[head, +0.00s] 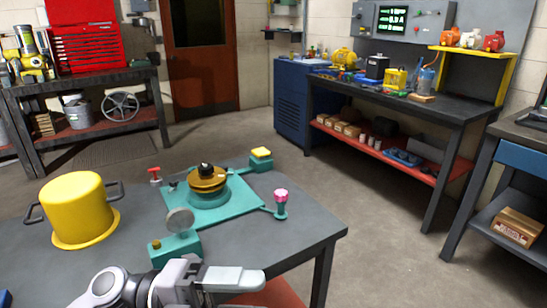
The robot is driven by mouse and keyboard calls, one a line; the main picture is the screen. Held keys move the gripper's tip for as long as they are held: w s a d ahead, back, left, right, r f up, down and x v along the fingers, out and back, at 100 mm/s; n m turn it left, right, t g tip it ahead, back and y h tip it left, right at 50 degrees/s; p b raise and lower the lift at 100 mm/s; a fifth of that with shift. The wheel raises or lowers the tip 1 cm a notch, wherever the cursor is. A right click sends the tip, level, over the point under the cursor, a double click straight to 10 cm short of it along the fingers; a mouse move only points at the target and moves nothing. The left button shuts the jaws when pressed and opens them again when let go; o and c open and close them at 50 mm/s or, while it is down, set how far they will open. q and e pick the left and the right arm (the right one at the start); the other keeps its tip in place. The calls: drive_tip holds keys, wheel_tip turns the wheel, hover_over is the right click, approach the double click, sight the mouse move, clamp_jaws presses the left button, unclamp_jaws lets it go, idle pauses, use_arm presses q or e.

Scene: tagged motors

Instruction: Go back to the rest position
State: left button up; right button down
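My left gripper (235,279) is low in the head view, above the near edge of the grey table (300,232). It points to the right, and I see it side-on, so the gap between its fingers does not show. It stands apart from the teal fixture (240,212) beyond it. On the fixture sits a round brass-coloured motor part (207,180) with a black top. Nothing can be seen hanging from the gripper. My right gripper is not in view.
A yellow pot-like cover (77,210) with dark side handles stands at the table's left. The fixture carries a pink-topped post (281,200), a yellow-topped block (261,158) and a grey disc (180,220). A workbench (440,108) stands behind; the floor between is clear.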

use_arm(q)
drive_tip(key=w+a+f+n+t+y+p, duration=0.1)
drive_tip(key=w+a+f+n+t+y, duration=0.25)
drive_tip(key=n+t, duration=0.65)
drive_tip(key=w+a+f+n+t+y, duration=0.35)
drive_tip(key=n+t, duration=0.55)
drive_tip(key=n, duration=0.3)
drive_tip(key=s+a+f+n+g+y, duration=0.3)
drive_tip(key=s+a+f+n+y, duration=0.1)
drive_tip(key=f, duration=0.7)
drive_tip(key=s+a+f+n+g+y+p, duration=0.1)
drive_tip(key=s+a+f+n+g+y, duration=0.2)
drive_tip(key=s+f, duration=0.6)
wheel_tip(320, 180, down, 2)
drive_tip(key=a+n+y, duration=0.2)
drive_tip(key=n+y, duration=0.1)
drive_tip(key=n, duration=0.1)
drive_tip(key=shift+a+g, duration=0.3)
drive_tip(key=shift+g, duration=0.1)
drive_tip(key=shift+f, duration=0.1)
